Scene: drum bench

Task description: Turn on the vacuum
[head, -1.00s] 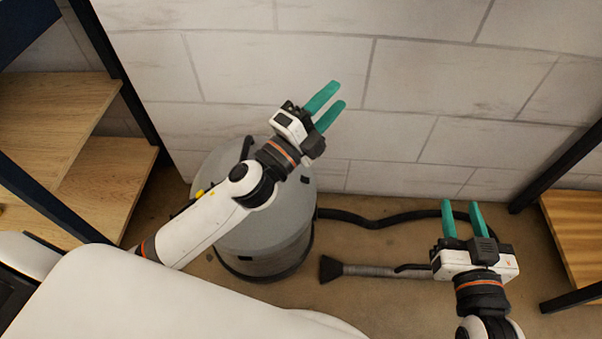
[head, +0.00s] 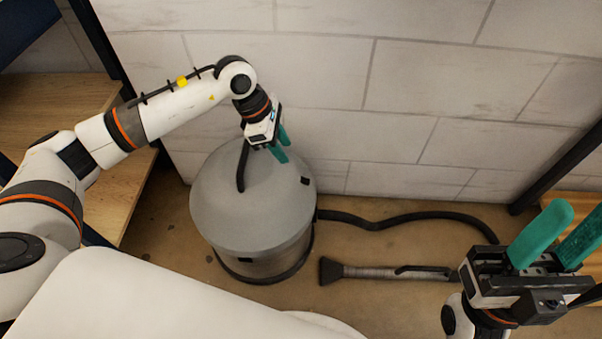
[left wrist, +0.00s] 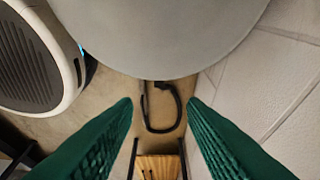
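The vacuum (head: 250,205) is a grey drum with a flat lid and a black handle strip, standing upright on the floor by the wall. A small black part (head: 306,181) sits at the right edge of its lid. My left gripper (head: 283,150) is above the back right of the lid, fingers apart and empty. In the left wrist view the grey lid (left wrist: 160,35) fills the top, beyond the two green fingers (left wrist: 160,110). Whether the gripper touches the lid I cannot tell. My right gripper (head: 560,235) is open and empty at the right edge.
A black hose (head: 400,217) runs right from the vacuum, and a floor nozzle with its wand (head: 375,271) lies on the floor. A wooden shelf (head: 120,190) stands at left, another (head: 580,186) at right. The block wall (head: 420,90) is close behind the vacuum.

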